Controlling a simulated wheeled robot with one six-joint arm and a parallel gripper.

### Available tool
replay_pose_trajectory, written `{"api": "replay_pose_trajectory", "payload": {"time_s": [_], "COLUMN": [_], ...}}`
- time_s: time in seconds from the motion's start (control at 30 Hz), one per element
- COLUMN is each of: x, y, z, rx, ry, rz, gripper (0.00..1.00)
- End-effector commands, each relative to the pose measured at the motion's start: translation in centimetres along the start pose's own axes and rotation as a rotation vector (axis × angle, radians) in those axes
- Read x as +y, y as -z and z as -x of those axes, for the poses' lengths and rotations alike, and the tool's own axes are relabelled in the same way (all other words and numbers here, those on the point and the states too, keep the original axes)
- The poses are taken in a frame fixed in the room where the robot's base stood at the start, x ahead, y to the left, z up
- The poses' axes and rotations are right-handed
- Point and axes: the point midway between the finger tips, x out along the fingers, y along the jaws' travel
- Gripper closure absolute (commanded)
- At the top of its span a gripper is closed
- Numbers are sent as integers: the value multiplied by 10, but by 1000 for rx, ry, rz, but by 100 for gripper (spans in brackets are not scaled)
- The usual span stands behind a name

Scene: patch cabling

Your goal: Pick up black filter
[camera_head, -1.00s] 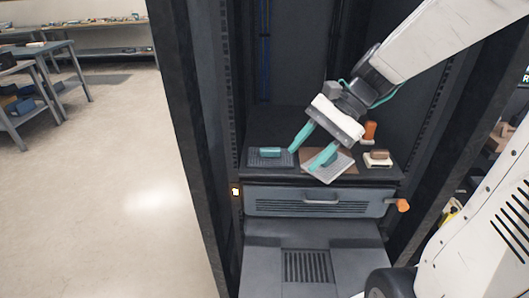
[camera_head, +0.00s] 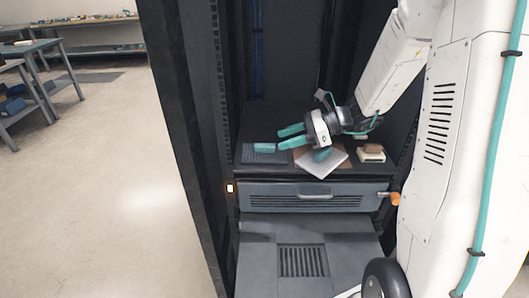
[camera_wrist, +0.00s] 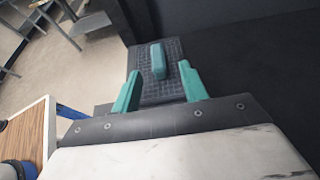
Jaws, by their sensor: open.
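The black filter (camera_head: 260,157) lies flat on the left of the rack shelf, with a teal handle (camera_head: 264,147) standing on it. In the wrist view the filter (camera_wrist: 172,90) and its handle (camera_wrist: 158,62) show just beyond the fingertips. My gripper (camera_head: 285,137) is open and empty, its teal fingers pointing left towards the filter from the right. In the wrist view the gripper (camera_wrist: 160,84) has its fingers apart, with the handle ahead of the gap between them. I see no contact with the handle.
A white filter (camera_head: 324,166) lies tilted on a brown piece to the right, below my gripper. A cream block with a brown top (camera_head: 371,153) sits farther right. Rack posts (camera_head: 178,120) bound the sides.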

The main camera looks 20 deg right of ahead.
Motion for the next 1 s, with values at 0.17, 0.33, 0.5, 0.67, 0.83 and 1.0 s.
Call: {"api": "replay_pose_trajectory", "payload": {"time_s": [0.17,0.33,0.5,0.67,0.83,1.0], "x": [1,4,4,3,3,3], "y": [1,4,4,4,4,3], "z": [-13,-39,-56,-57,-57,-57], "rx": [1,2,2,2,2,1], "ry": [-2,-4,-1,0,0,0], "rz": [1,0,1,1,2,2], "gripper": [56,56,56,56,79,100]}}
